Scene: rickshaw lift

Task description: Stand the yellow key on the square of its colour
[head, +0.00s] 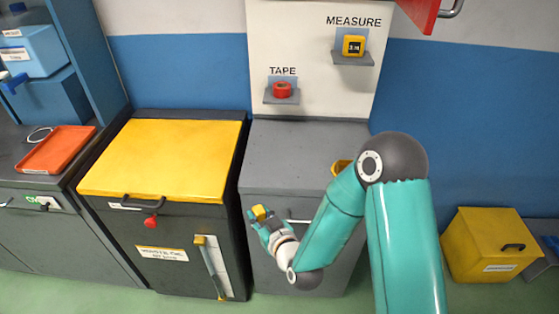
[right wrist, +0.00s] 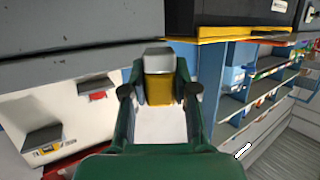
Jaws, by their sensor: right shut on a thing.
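My right gripper (head: 264,222) is in front of the grey cabinet, below its top edge. It is shut on a small yellow block-like piece, which looks to be the yellow key (head: 259,212). In the right wrist view the yellow key (right wrist: 160,90) sits between the two fingers of my right gripper (right wrist: 160,94), with a grey end showing. Its full shape is partly hidden by the fingers. I cannot make out a small yellow square in either view. My left gripper is not in view.
A yellow-topped dark cabinet (head: 165,160) is to the left, with an orange tray (head: 57,149) beyond. A yellow bin (head: 490,245) stands right. Shelves hold red tape (head: 282,90) and a measure (head: 354,46).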

